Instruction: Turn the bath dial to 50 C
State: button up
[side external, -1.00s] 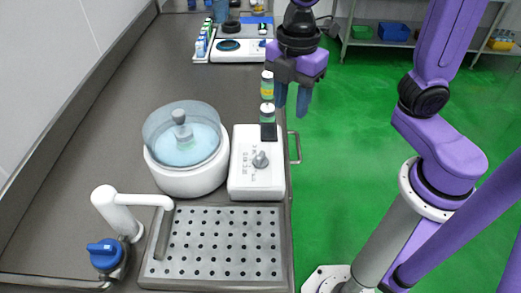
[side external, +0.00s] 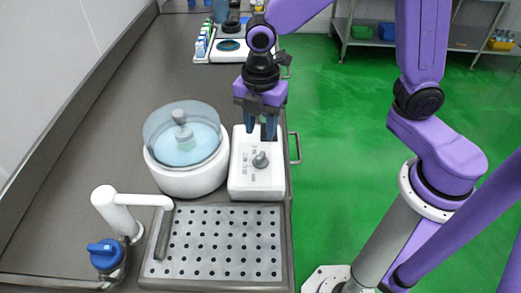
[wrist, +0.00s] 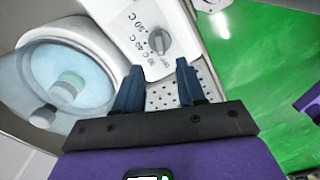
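The bath dial (side external: 260,160) is a grey knob on top of a white control box (side external: 240,185). It also shows in the wrist view (wrist: 160,42), with printed temperature marks and an OFF mark around it; I cannot tell surely which mark it points at. The round white bath (side external: 185,185) with blue water and a clear wall stands left of the box. My gripper (side external: 261,130) is over the far end of the box, above and behind the dial. Its two blue fingers (wrist: 159,82) are apart with nothing between them, not touching the dial.
A perforated metal drain tray (side external: 215,245) lies in front of the box. A white tap (side external: 115,205) with a blue handle (side external: 104,253) is at the left. A metal rail handle (side external: 295,148) sits at the counter's right edge. Bottles (side external: 203,40) stand far back.

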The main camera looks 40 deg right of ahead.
aim_at(261, 155)
notch_tip(261, 155, down, 8)
jog(key=shift+f, duration=0.2)
dwell(0.3)
grip_shut()
